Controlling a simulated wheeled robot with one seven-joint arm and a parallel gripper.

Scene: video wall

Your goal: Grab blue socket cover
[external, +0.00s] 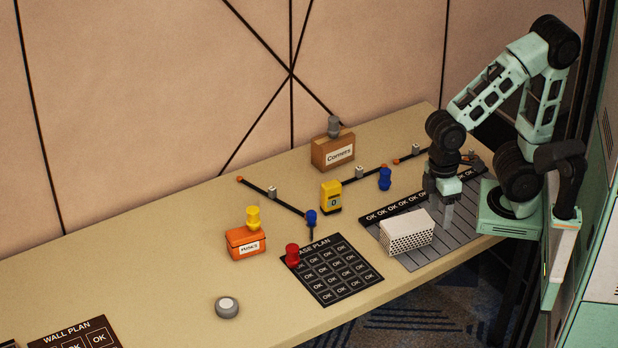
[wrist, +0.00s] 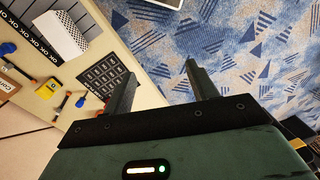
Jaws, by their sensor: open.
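Two blue pieces that look like socket covers stand on the table. One blue cover (external: 385,179) is right of a yellow device, near a dark cable; it also shows at the left edge of the wrist view (wrist: 7,48). The other blue cover (external: 311,217) is at a cable end beside the CASE PLAN board; it also shows in the wrist view (wrist: 80,101). My gripper (external: 446,217) points down over the grey slatted mat at the right, apart from both covers. In the wrist view its two fingers (wrist: 162,74) are spread, with nothing between them.
A white perforated block (external: 407,233) lies on the grey mat (external: 437,253) near my gripper. The yellow device (external: 331,197), a red piece (external: 292,255), an orange box (external: 243,246) with a yellow piece (external: 253,217), and a brown box (external: 331,154) stand on the table.

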